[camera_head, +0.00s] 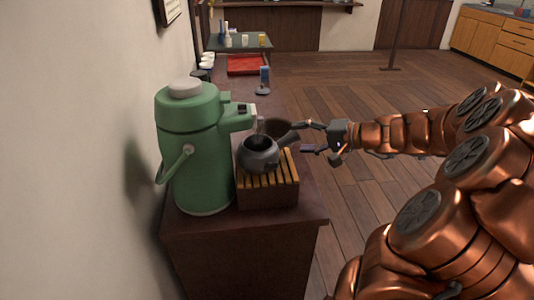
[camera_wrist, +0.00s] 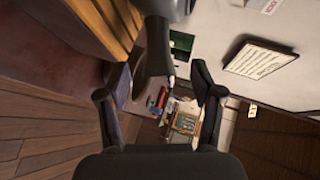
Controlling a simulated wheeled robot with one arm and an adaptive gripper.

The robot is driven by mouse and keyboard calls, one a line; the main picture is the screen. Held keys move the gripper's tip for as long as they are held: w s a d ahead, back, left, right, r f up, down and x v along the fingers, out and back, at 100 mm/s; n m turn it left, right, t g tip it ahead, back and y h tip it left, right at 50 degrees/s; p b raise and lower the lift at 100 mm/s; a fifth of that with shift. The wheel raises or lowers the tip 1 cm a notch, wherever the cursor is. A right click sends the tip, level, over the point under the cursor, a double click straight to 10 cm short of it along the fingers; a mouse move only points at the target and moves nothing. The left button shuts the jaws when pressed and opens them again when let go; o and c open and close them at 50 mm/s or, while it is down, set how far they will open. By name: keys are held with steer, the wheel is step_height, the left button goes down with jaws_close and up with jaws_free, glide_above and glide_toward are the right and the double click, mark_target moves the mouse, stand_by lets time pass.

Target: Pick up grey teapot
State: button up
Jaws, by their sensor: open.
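The grey teapot (camera_head: 262,158) stands upright on a slatted wooden stand (camera_head: 267,196) beside the green dispenser, with its top opening dark. Its side handle points right towards my gripper (camera_head: 305,138). My gripper is open, at the right of the teapot, with its fingers near the handle. Contact cannot be told. Most of the pot's body is cut off at the top of that view.
A green dispenser (camera_head: 190,150) with a spout stands close left of the teapot. A dark round thing (camera_head: 274,127) is just behind it. Farther back on the counter are a small blue item (camera_head: 264,80) and a red tray (camera_head: 245,65). Open floor (camera_head: 350,180) lies right of the counter.

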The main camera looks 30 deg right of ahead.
mark_target(296, 139)
steer(key=shift+x, duration=2.2)
steer(key=shift+s+a+f, duration=0.15)
steer(key=shift+c, duration=0.3)
jaws_close()
